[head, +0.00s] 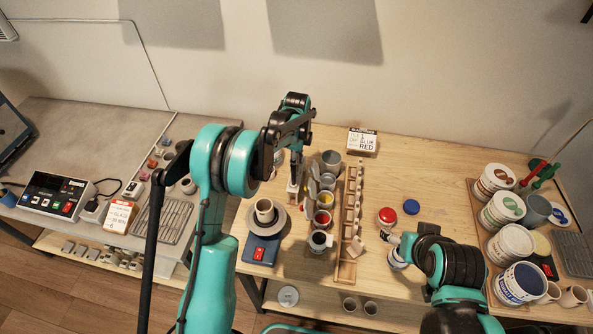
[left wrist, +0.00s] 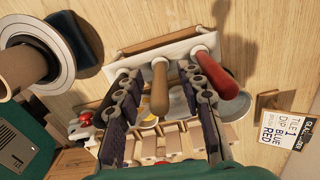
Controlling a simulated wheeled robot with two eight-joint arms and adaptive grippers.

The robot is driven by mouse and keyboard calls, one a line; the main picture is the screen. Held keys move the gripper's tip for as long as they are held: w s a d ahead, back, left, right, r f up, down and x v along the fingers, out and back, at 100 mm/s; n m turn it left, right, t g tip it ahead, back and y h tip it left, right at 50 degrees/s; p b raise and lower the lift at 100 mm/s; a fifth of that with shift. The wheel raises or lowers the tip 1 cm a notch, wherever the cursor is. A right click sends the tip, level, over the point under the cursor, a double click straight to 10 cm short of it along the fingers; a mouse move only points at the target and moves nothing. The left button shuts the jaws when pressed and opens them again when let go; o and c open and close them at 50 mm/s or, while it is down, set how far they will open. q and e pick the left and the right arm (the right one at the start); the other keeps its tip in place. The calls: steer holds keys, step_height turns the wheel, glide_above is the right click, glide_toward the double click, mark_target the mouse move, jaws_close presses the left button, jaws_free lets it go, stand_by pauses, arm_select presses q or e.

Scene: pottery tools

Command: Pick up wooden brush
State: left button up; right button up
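In the left wrist view, the wooden brush shows as a plain brown handle (left wrist: 160,92) at a pale holder (left wrist: 137,54). A red handle (left wrist: 216,70) is close to its right. My left gripper (left wrist: 162,82) is open, with the wooden handle between its two fingers and gaps on both sides. The red handle is by the right finger and partly overlaps it. In the head view my left gripper (head: 296,158) points down over the back of the table, and the brush is hard to make out there. My right gripper (head: 392,240) is low at the table's middle; its fingers are too small to read.
A sign (head: 362,141) stands behind. Large paint tubs (head: 502,210) fill the right side. The table's middle right is mostly clear.

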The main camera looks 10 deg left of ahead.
arm_select(q)
step_height(320, 180, down, 2)
steer(key=shift+f, duration=0.15)
jaws_close()
step_height(320, 180, up, 10)
steer(key=shift+f+p, duration=0.25)
steer(key=shift+p, duration=0.05)
steer(key=shift+r, duration=0.35)
